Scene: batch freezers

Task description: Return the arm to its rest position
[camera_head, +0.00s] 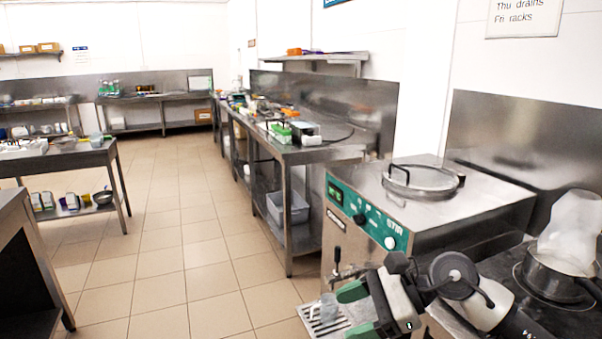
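My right gripper (345,311) reaches in from the lower right, with its green-padded fingers pointing left. The fingers are apart, and nothing is seen held between them. The batch freezer (345,235) with a green control panel and a front spout stands behind my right gripper. My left arm and gripper are out of view.
A steel bench (322,153) with clutter runs along the wall beyond the freezer. Another table (62,159) stands at the left. The tiled floor (165,230) between is clear.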

